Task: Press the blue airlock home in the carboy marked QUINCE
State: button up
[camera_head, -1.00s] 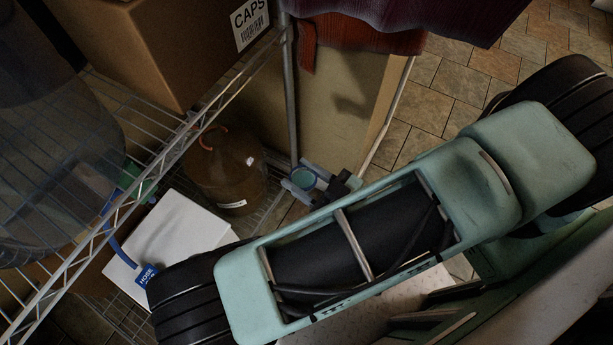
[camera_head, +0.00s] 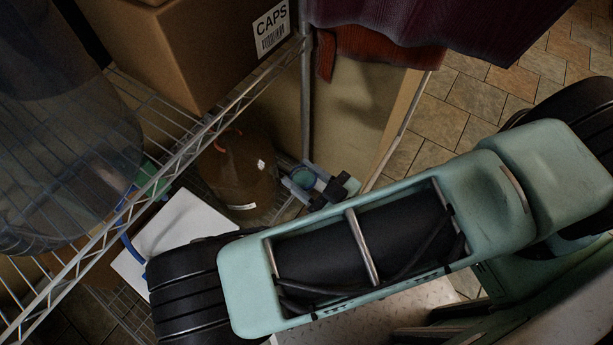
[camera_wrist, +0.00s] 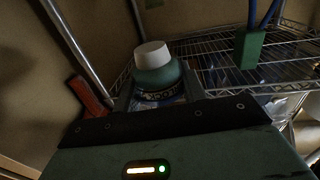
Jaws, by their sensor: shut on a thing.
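My gripper (camera_head: 305,179) is shut on a teal, round-bodied thing with a white cap, which shows best in the wrist view (camera_wrist: 155,75).
A wire shelf (camera_head: 150,193) crosses the left side, with a big clear vessel (camera_head: 60,150) and a CAPS box (camera_head: 190,50) on it. A white box (camera_head: 180,232) lies below. A green block (camera_wrist: 250,48) with blue tubes hangs at the shelf. Dark red cloth (camera_head: 430,22) hangs above.

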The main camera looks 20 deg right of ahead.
aim_at(296, 173)
jog(key=shift+p+x, duration=0.3)
jog(key=shift+x, duration=1.75)
jog(key=shift+w+a+f, duration=0.1)
jog(key=shift+w, duration=0.25)
jog(key=shift+w+a, duration=0.3)
jog(key=shift+w, duration=0.35)
jog(key=shift+w+a, duration=0.2)
jog(key=shift+w, duration=0.1)
jog(key=shift+p+x, duration=0.35)
jog(key=shift+x, duration=1.8)
jog(key=shift+w+a+f, duration=0.15)
jog(key=shift+w+a, duration=0.15)
jog(key=shift+w, duration=0.3)
jog(key=shift+w+a, duration=0.15)
jog(key=shift+w, duration=0.2)
jog(key=shift+w+a, duration=0.2)
jog(key=shift+w, duration=0.1)
jog(key=shift+w+a, duration=0.15)
jog(key=shift+w, duration=0.15)
